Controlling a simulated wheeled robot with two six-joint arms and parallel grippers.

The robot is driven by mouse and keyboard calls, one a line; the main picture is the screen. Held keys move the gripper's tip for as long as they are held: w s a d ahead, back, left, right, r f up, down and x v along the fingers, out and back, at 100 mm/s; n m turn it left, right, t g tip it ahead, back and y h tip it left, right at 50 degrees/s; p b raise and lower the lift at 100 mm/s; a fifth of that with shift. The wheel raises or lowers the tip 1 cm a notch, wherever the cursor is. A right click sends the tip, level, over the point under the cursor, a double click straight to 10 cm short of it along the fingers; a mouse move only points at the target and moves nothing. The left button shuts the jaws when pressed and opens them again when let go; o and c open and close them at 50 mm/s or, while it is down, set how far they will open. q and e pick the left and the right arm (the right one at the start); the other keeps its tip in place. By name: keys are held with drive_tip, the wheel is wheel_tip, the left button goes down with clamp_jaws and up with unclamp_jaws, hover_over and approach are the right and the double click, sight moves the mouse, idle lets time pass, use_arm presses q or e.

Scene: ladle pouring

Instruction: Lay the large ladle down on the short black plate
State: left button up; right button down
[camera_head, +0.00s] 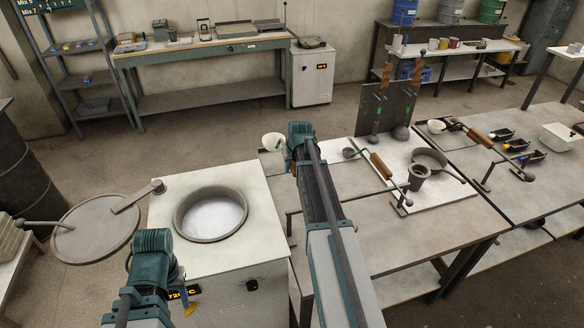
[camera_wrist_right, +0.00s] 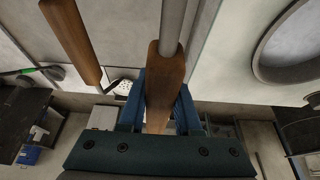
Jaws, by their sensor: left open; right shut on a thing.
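My right gripper (camera_head: 300,140) is shut on a wooden handle (camera_wrist_right: 165,75), as its wrist view shows. The handle belongs to a long tool with a grey metal rod (camera_wrist_right: 173,25), which I take for the large ladle. Its bowl cannot be made out, and in the head view my right arm hides the tool. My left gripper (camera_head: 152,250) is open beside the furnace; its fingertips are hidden. Dark upright plates (camera_head: 385,108) stand at the back of the middle table. Which one is the short black plate I cannot tell.
A furnace (camera_head: 160,215) with a round opening stands left of my right arm, its lid (camera_head: 95,230) swung aside. On the middle table (camera_head: 400,250) lie another wooden-handled tool (camera_head: 380,165) and a grey cup (camera_head: 418,178). A white bowl (camera_head: 274,142) is beside my right gripper. The table's front is clear.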

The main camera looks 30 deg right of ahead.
wheel_tip(320, 180, down, 7)
drive_tip(key=b, duration=0.6)
drive_tip(key=shift+b, duration=0.4)
drive_tip(key=shift+f, duration=0.35)
idle(0.3)
drive_tip(key=c, duration=0.5)
unclamp_jaws()
drive_tip(key=shift+r, duration=0.1)
drive_tip(key=p+v, duration=1.2)
drive_tip(key=v, duration=0.1)
drive_tip(key=shift+s+a+r, duration=0.1)
drive_tip(key=shift+s+r, duration=0.15)
drive_tip(key=shift+r, duration=0.05)
wheel_tip(320, 180, up, 7)
drive_tip(key=p, duration=0.7)
